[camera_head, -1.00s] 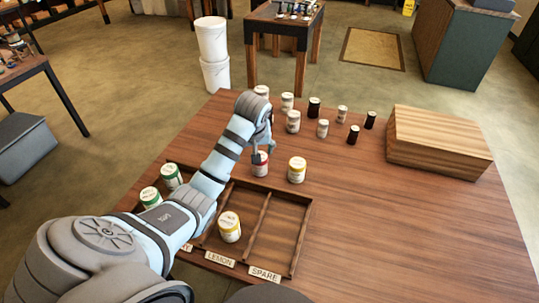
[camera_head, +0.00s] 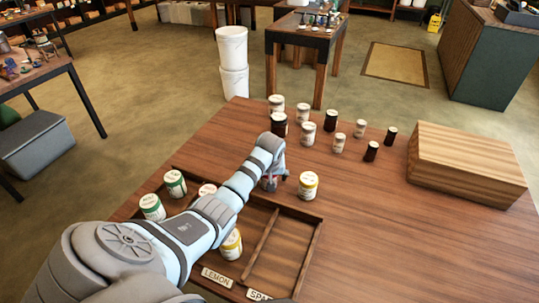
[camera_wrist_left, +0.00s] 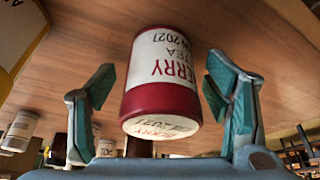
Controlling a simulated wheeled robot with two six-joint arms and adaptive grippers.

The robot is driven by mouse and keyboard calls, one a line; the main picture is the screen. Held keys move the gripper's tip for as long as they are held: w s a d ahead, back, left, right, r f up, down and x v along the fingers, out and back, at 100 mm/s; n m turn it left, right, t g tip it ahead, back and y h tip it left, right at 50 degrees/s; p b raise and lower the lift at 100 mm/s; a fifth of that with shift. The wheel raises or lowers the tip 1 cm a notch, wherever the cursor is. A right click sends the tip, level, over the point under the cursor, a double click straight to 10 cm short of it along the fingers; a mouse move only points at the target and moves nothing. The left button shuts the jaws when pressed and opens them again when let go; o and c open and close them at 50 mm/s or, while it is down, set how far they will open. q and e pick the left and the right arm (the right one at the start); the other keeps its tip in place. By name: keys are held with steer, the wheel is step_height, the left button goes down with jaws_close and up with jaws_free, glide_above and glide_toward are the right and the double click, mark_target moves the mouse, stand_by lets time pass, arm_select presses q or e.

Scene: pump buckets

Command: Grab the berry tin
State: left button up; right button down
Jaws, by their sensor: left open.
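The berry tin (camera_wrist_left: 163,85) has a white label and red bands, and fills the middle of the left wrist view. It sits between the two fingers of my left gripper (camera_wrist_left: 160,75), with a visible gap on each side. In the head view my left gripper (camera_head: 273,183) is down at the tin on the table, just behind the tray, and hides most of it; a bit of red shows beside the fingers. Another tin with a reddish lid (camera_head: 207,190) stands in the tray, partly hidden by my left arm.
A yellow-banded tin (camera_head: 308,185) stands close right of the gripper. The divided tray (camera_head: 311,245) holds green tins (camera_head: 175,184) and a yellow tin (camera_head: 231,244). Several pale and dark tins (camera_head: 330,120) stand farther back. A wooden box (camera_head: 467,165) is at right.

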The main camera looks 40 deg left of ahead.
arm_select(q)
steer(key=shift+s, duration=0.1)
steer(key=c, duration=1.4)
